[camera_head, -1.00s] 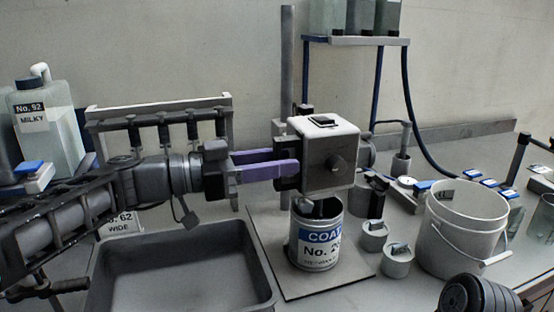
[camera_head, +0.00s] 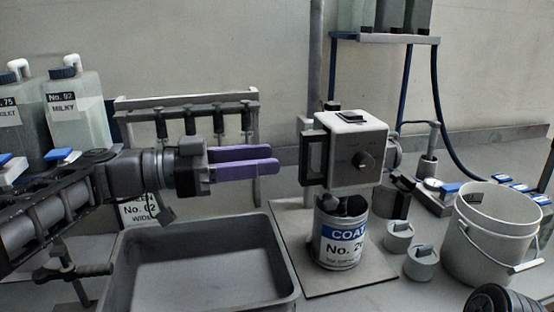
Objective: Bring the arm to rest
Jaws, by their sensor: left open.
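My left gripper (camera_head: 279,160) comes in from the left with two purple fingers. It is open and empty, held in the air above the far edge of the grey tray. Its fingertips point right, a short gap away from the white and grey mixer head (camera_head: 350,150) with a dark knob on its front. Below the mixer head a can labelled COAT (camera_head: 341,245) stands upright on a flat plate. My right gripper is not clearly in view; a dark ribbed part shows at the bottom right corner.
A grey tray (camera_head: 290,262) lies below the left arm. A rack (camera_head: 185,103) with several hanging tools stands behind the gripper. Milky jugs (camera_head: 78,115) stand at the left. A white bucket (camera_head: 470,265) and two small lidded pots (camera_head: 421,262) stand right of the can.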

